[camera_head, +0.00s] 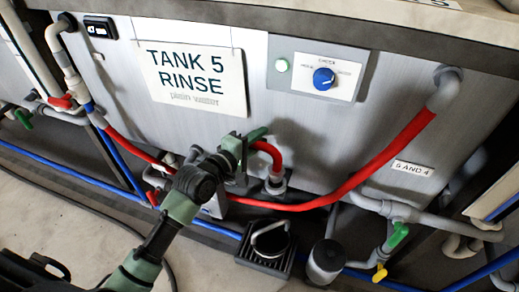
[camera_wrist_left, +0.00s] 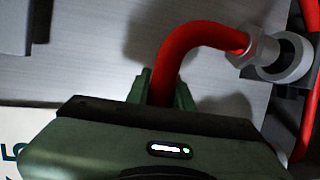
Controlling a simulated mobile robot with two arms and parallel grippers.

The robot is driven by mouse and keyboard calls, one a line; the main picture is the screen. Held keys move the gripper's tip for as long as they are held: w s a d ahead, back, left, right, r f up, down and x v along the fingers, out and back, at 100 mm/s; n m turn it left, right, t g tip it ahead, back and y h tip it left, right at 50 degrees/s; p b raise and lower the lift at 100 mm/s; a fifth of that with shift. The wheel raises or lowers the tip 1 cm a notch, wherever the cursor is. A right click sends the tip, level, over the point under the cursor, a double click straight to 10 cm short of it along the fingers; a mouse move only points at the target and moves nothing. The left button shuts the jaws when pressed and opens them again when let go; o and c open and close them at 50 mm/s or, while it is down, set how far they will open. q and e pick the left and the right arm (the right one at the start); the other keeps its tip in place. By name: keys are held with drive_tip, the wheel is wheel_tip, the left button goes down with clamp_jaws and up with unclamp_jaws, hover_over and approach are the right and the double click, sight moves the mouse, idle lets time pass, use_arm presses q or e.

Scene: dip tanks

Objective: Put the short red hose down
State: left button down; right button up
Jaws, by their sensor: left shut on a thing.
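The short red hose (camera_head: 266,149) arches in front of the tank's metal wall. One end is in my left gripper (camera_head: 246,146), which is shut on it. From there the hose bends over and down to a grey pipe fitting (camera_head: 275,184) at its other end. In the left wrist view the hose (camera_wrist_left: 190,42) rises from between the green fingers (camera_wrist_left: 161,92) and curves right to a metal nut at the grey fitting (camera_wrist_left: 286,60). The gripped end itself is hidden by the gripper. I cannot tell how firmly the nut is joined. My right gripper is not in view.
A long red hose (camera_head: 375,165) sags across the tank front and passes below the short one. A black crate-like box (camera_head: 267,247) and a grey canister (camera_head: 325,262) stand on the floor. Pipes with green (camera_head: 397,235) and yellow handles are at the right. Open floor lies at the left.

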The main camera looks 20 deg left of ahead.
use_arm(q)
wheel_tip(320, 180, down, 4)
drive_tip(key=shift+w+b, duration=0.15)
drive_tip(key=shift+b, duration=0.9)
drive_tip(key=shift+w+r, duration=0.1)
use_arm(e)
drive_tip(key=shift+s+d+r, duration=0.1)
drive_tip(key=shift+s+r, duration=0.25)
use_arm(q)
drive_tip(key=c, duration=1.2)
unclamp_jaws()
drive_tip(key=shift+f, duration=0.25)
drive_tip(key=shift+c, duration=0.2)
